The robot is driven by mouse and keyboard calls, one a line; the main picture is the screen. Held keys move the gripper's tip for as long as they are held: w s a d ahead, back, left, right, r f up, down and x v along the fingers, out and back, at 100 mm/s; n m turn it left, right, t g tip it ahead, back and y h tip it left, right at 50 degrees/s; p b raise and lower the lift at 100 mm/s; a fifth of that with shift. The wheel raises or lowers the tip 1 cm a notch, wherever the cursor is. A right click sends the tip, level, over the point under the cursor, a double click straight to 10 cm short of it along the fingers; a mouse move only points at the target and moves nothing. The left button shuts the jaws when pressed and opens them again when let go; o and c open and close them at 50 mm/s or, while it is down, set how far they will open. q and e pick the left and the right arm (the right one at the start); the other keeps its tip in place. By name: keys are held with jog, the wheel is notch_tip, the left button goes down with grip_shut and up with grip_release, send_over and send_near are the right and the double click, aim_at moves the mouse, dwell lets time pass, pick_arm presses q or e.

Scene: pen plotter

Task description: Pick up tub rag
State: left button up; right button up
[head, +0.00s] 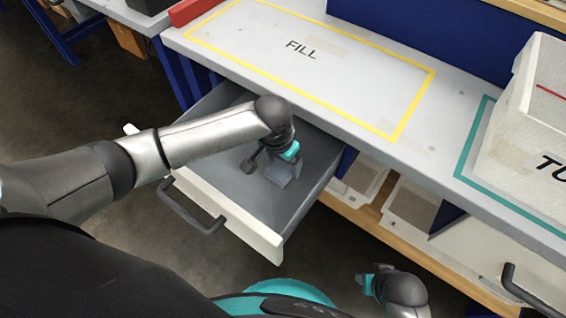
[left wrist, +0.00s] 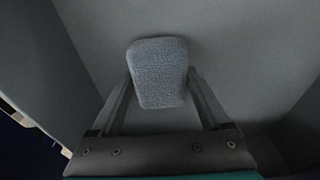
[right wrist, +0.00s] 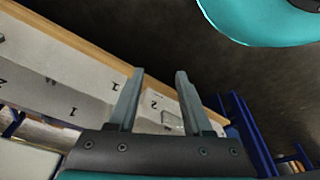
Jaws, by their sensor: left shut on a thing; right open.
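The tub rag (left wrist: 158,72) is a folded grey-blue cloth pad. In the left wrist view it sits between the two fingers of my left gripper (left wrist: 160,90), which is shut on it. In the head view my left gripper (head: 280,172) reaches down into the open grey drawer (head: 240,200), and a grey bit of the rag shows at the fingers. I cannot tell whether the rag still touches the drawer floor. My right gripper (right wrist: 155,100) is open and empty, low in front of the bench, and also shows at the bottom of the head view (head: 368,283).
The bench top (head: 350,75) above the drawer has a yellow outline marked FILL. A white tub (head: 540,120) stands at its right inside a teal outline. A lower shelf (head: 410,240) holds white bins. The drawer's front and handle (head: 190,205) stick out.

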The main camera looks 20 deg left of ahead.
aim_at(283, 164)
pick_arm(q)
jog(key=shift+r, duration=0.25)
notch_tip(283, 164, up, 7)
jog(key=p, duration=0.4)
jog(key=shift+r, duration=0.1)
jog(key=shift+r+p, duration=0.6)
jog(key=shift+r, duration=0.5)
pick_arm(e)
jog(key=s+d+f, duration=0.4)
jog(key=s+f, duration=0.2)
jog(key=f, duration=0.2)
jog(key=shift+s+d+f, duration=0.15)
jog(key=shift+d+f, duration=0.1)
jog(key=shift+d, duration=0.05)
